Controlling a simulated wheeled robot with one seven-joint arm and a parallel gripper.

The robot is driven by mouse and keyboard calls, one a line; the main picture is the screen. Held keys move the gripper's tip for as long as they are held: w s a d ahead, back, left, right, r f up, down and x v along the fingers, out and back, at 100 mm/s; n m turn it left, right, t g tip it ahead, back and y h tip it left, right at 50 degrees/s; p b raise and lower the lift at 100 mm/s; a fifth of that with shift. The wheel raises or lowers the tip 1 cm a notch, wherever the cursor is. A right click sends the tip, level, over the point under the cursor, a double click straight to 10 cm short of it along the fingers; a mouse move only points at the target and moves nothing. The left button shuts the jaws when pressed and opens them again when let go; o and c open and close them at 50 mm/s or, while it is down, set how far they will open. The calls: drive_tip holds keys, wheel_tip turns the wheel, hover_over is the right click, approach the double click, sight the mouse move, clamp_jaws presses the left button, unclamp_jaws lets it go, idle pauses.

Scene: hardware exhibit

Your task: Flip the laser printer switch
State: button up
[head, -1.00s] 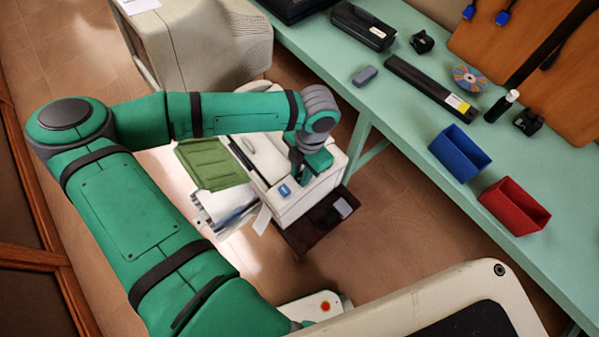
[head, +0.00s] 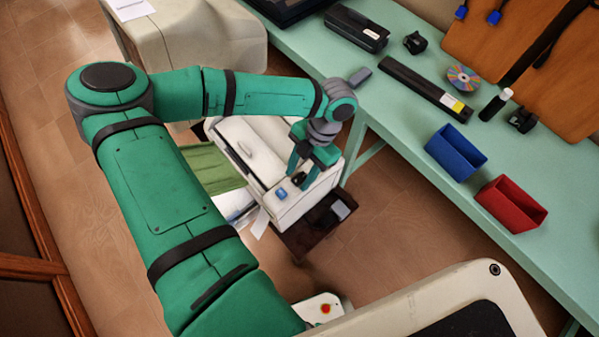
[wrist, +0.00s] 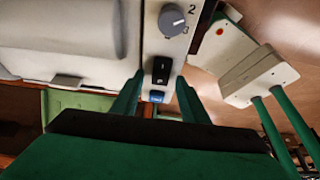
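The laser printer (head: 247,146) is a pale boxy machine standing low on the floor side, left of the long table. In the wrist view its narrow panel carries a black rocker switch (wrist: 161,71), with a grey dial (wrist: 172,19) above it and a small blue part (wrist: 157,97) below it. My gripper (head: 300,178) is over this panel with its fingers apart and nothing between them. In the wrist view the fingers (wrist: 159,80) show on either side of the rocker's lower end. I cannot tell whether they touch the panel.
The mint-green table (head: 395,135) runs along the right, holding a blue bin (head: 456,151), a red bin (head: 511,204) and a long black bar (head: 427,88). A green tray (head: 210,166) sticks out left of the printer.

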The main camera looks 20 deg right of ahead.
drive_tip(key=v, duration=1)
drive_tip(key=shift+r, duration=0.4)
drive_tip(key=shift+d, duration=0.1)
